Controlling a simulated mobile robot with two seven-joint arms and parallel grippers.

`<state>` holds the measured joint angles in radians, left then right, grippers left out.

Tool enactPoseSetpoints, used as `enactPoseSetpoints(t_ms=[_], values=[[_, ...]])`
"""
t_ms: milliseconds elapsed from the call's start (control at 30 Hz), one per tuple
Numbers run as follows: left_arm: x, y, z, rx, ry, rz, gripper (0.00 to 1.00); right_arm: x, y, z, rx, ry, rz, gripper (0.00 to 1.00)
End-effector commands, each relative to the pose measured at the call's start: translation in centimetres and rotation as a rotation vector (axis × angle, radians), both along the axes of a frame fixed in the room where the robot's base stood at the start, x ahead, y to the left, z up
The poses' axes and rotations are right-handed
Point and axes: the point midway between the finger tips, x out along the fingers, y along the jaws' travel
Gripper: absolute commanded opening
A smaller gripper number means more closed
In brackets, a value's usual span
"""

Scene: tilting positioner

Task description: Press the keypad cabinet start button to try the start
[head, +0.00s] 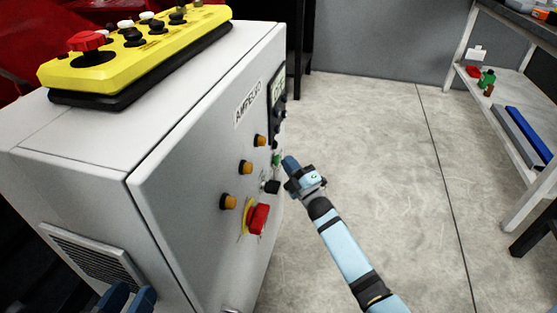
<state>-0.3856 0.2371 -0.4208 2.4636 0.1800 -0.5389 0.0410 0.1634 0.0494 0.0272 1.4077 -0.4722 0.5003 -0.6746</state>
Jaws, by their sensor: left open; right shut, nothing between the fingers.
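The grey keypad cabinet (190,130) stands at the left, its front panel facing right. A small green button (276,159) on that panel is seen at a steep angle; I take it for the start button. My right gripper (290,163) is shut and empty, its dark blue fingertips just right of the green button. I cannot tell whether they touch it. The dark keypad (278,100) is above it on the panel. My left gripper (129,298) is open at the bottom left, beside the cabinet's vented side, with only its fingertips showing.
The panel also bears orange buttons (246,167), a black knob (271,187) and a red emergency stop (258,218). A yellow control pendant (140,55) lies on the cabinet top. A shelf bench (508,130) stands at the right. The floor between is clear.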

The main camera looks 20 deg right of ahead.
Motion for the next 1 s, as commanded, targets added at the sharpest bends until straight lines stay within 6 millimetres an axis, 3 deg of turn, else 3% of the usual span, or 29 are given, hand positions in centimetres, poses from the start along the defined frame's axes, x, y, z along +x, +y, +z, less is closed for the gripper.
enactPoseSetpoints(t_ms=[567, 1000], values=[[-0.1, 0.0, 0.7, -0.002, -0.003, 0.001, 0.43, -0.8, -1.0, 0.0, 0.0, 0.001, -0.001, 0.0], [0.0, 0.0, 1.9, -0.001, -0.001, 0.0, 0.43, -3.2, -4.2, 0.1, -0.001, 0.001, -0.001, 0.0]])
